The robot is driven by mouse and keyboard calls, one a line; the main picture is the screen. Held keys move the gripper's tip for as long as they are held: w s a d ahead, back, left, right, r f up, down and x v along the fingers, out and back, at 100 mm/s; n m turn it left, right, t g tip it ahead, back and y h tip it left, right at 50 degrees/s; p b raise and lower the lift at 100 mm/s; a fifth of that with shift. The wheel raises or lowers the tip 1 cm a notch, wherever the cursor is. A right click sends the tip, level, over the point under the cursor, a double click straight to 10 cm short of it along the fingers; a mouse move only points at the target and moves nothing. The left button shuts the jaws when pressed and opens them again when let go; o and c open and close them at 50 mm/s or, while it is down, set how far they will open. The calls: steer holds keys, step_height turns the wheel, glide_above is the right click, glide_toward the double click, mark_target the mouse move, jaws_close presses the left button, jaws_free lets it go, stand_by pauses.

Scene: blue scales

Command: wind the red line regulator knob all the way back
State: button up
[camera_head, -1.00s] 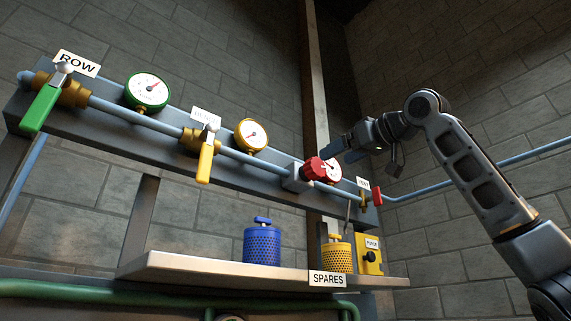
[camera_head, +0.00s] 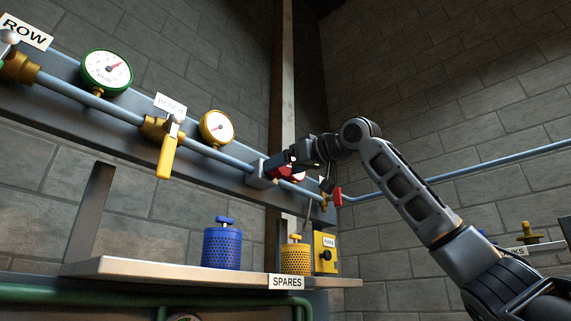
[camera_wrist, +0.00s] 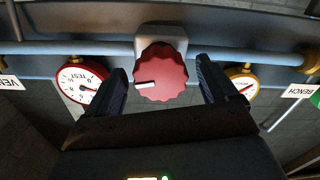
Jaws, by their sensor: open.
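The red regulator knob (camera_wrist: 162,72) sits in the middle of the wrist view, with a fluted rim and a white mark pointing left in that picture. It is on a grey block (camera_wrist: 163,36) on the blue pipe. My gripper (camera_wrist: 163,75) is open, with one finger on each side of the knob. Small gaps show between the fingers and the rim. In the head view my gripper (camera_head: 283,162) is at the knob (camera_head: 274,168), partly hiding it and covering the red gauge. In the wrist view the red gauge (camera_wrist: 80,82) is left of the fingers.
A yellow gauge (camera_wrist: 242,85) is right of the fingers in the wrist view. A red vent handle (camera_head: 338,197) is on the pipe close to my gripper. Below is a shelf (camera_head: 140,269) with a blue canister (camera_head: 222,247), a yellow canister (camera_head: 296,259) and a yellow box (camera_head: 325,252).

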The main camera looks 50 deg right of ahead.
steer(key=shift+c, duration=0.2)
steer(key=c, duration=1)
steer(key=shift+n, duration=0.4)
steer(key=n, duration=0.3)
steer(key=shift+n, duration=5.7)
